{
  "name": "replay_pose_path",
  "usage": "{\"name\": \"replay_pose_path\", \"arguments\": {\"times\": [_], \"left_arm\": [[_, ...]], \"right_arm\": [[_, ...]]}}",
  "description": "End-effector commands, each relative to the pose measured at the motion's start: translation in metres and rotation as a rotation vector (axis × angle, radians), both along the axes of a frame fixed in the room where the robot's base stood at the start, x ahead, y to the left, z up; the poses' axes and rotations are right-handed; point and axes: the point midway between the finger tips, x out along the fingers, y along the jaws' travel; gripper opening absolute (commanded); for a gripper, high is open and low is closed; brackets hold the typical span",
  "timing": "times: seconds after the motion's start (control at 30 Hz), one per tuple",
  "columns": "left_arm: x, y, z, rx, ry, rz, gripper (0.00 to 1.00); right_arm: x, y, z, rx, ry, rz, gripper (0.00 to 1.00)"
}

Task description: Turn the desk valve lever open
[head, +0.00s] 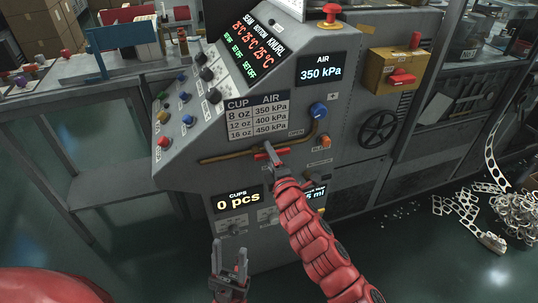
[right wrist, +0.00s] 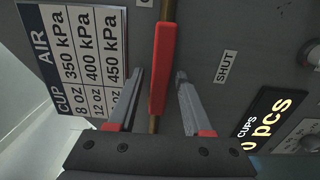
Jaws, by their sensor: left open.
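The red valve lever (right wrist: 162,65) lies along a brown pipe (right wrist: 153,123) on the grey machine front. In the head view the lever (head: 261,156) shows partly behind my right gripper (head: 271,152). In the right wrist view my right gripper (right wrist: 159,75) is open, with one finger on each side of the lever and gaps between. An OPEN label (head: 296,132) is above the pipe; a SHUT label (right wrist: 227,67) shows in the right wrist view. My left gripper (head: 229,250) is open and empty, low in front of the machine.
A blue knob (head: 318,110) and an orange-red part (head: 325,142) sit right of the lever. A black handwheel (head: 378,130) is further right. The CUP/AIR table (head: 258,115) is just above; the AIR display (head: 321,68) reads 350 kPa. Scrap strips (head: 515,215) lie at right.

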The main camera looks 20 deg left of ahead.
Motion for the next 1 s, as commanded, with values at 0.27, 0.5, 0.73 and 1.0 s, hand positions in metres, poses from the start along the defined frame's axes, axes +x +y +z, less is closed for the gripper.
{"name": "replay_pose_path", "arguments": {"times": [0.27,0.5,0.73,1.0], "left_arm": [[0.0,0.0,0.0,0.0,0.0,0.0,0.5],[0.0,0.0,-0.002,0.0,0.0,0.0,0.5],[0.0,0.0,-0.004,0.0,0.0,0.0,0.5],[0.0,0.0,-0.005,0.0,0.0,0.0,0.5]], "right_arm": [[0.0,0.0,0.0,0.001,0.0,0.0,0.55],[-0.011,-0.007,0.0,0.001,-0.002,0.003,0.55],[-0.04,-0.028,-0.001,0.0,-0.001,0.002,0.55],[-0.083,-0.057,0.001,0.0,-0.002,0.0,0.55]]}}
